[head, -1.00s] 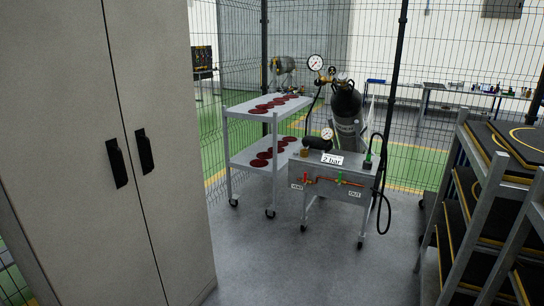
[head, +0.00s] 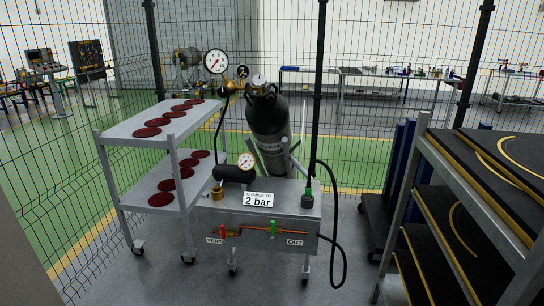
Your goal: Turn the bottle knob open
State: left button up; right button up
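A black gas bottle (head: 268,122) stands tilted behind a grey cart, in front of the mesh fence. Neither of my grippers shows in the head view.
The grey cart (head: 262,222) carries a "2 bar" sign, a gauge, red and green handles marked VENT and OUT, and a black hose. A two-shelf trolley (head: 150,128) with red discs stands left. A rack (head: 412,200) with dark trays stands right. Floor in front is partly clear.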

aim_at(260, 80)
jog(key=i+l+u, duration=0.2)
jog(key=i+l, duration=0.7)
jog(key=l, duration=0.15)
